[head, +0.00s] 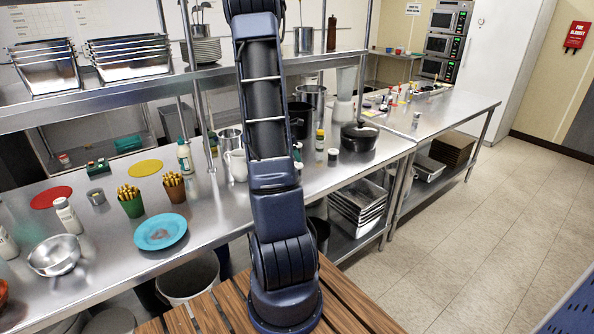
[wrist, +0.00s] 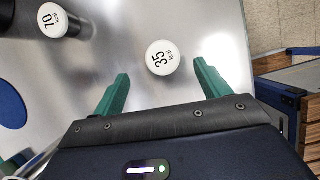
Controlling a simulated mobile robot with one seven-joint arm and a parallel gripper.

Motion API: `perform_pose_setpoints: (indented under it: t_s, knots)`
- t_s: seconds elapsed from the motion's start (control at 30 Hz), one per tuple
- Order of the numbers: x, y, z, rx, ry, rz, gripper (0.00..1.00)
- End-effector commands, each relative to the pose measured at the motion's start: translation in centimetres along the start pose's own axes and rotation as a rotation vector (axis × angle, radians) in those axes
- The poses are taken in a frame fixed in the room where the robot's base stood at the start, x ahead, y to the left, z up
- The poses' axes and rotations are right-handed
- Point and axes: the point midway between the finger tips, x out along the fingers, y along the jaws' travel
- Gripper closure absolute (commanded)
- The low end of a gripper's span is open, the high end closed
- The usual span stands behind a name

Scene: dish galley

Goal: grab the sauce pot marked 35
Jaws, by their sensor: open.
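The sauce pot marked 35 (wrist: 162,57) shows in the wrist view as a round white lid with a black 35, standing on the steel counter (wrist: 140,20). My gripper (wrist: 161,80) is open and empty. Its two green fingers point toward the pot, one to the left and one to the right of it, with visible gaps on both sides. A second sauce pot marked 70 (wrist: 52,19), dark with a white lid, is at the upper left. In the head view a small dark pot with a pale lid (head: 332,157) stands on the counter; its mark is unreadable. My gripper does not show there.
A blue disc (wrist: 11,104) is at the wrist view's left edge.

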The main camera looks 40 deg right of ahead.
Motion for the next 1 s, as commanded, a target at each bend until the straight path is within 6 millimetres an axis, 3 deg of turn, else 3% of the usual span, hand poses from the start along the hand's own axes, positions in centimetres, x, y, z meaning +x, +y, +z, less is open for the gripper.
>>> perform_pose_setpoints:
  t_s: [0.1,0.37,0.7,1.0]
  knots:
    - [1.6,0.0,0.0,0.001,0.0,-0.002,0.25]
    - [3.1,-0.1,-0.2,0.002,0.001,-0.001,0.25]
    - [7.1,-0.3,-0.7,0.002,0.0,-0.001,0.25]
    - [7.8,-0.3,-0.7,0.002,0.0,0.0,0.25]
